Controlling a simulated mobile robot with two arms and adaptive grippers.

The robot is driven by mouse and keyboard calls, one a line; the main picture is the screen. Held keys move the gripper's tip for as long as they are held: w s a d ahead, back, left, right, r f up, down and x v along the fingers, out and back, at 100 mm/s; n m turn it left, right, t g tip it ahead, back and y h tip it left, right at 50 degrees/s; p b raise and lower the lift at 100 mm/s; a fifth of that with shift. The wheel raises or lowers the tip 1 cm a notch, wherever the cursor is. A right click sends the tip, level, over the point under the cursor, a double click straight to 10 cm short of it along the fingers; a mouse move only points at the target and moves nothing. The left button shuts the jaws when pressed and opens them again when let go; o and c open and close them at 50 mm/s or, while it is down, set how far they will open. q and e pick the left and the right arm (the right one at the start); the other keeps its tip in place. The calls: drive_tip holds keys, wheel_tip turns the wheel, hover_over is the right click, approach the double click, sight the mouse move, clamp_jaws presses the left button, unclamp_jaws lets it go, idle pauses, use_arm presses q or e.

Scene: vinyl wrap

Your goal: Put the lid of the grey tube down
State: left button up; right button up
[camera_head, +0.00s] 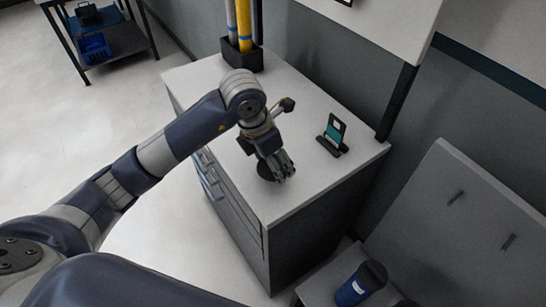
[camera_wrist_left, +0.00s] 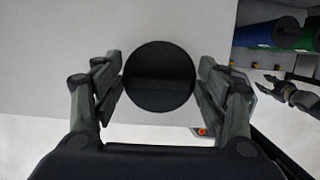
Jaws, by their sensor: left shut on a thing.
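The lid is a round black disc (camera_wrist_left: 159,77) between the fingers of my left gripper (camera_wrist_left: 160,88) in the left wrist view. The fingers press on it from both sides. In the head view my left gripper (camera_head: 283,172) points down low over the front of the grey cabinet top, with the dark lid (camera_head: 264,171) partly hidden behind its fingers. I cannot tell whether the lid touches the surface. What looks like my right gripper (camera_wrist_left: 290,94) shows small and dark at the right of the left wrist view. I cannot identify the grey tube for certain.
The cabinet top (camera_head: 310,105) has free room around the gripper. A phone-like device on a stand (camera_head: 333,135) is at its right. A black holder (camera_head: 240,57) with upright tubes stands at the back. A blue cylinder with a dark top (camera_head: 357,287) is lower right.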

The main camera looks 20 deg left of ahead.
use_arm(q)
drive_tip(key=shift+w+a+f, duration=0.1)
drive_tip(key=shift+w+a, duration=0.1)
drive_tip(key=shift+w, duration=0.35)
drive_tip(key=shift+w+a, duration=0.2)
drive_tip(key=shift+w, duration=0.35)
wheel_tip(320, 180, down, 3)
drive_tip(key=shift+r+p, duration=0.1)
drive_tip(key=shift+p, duration=0.8)
drive_tip(key=shift+f, duration=0.35)
drive_tip(key=shift+f, duration=0.15)
drive_tip(key=o, duration=1)
